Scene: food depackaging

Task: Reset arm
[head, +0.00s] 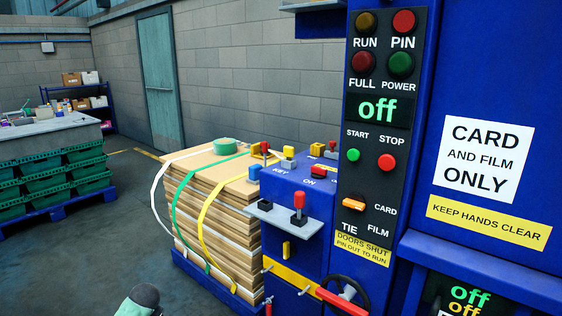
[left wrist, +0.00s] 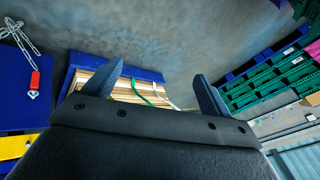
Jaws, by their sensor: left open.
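My left gripper (left wrist: 159,70) shows in the left wrist view with its two dark fingers spread wide apart. Nothing is between them. Past the fingers are the grey floor and part of the strapped cardboard stack (left wrist: 95,80). In the head view only a dark rounded part, likely of my left arm, shows at the bottom edge; the fingers are not seen there. My right gripper is in neither view.
In the head view, the blue machine (head: 315,190) with its control panel (head: 383,130) fills the right. The cardboard stack (head: 225,225) stands beside it on a blue pallet. Green crates (head: 50,180) stand at the left. The floor (head: 130,225) between is clear.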

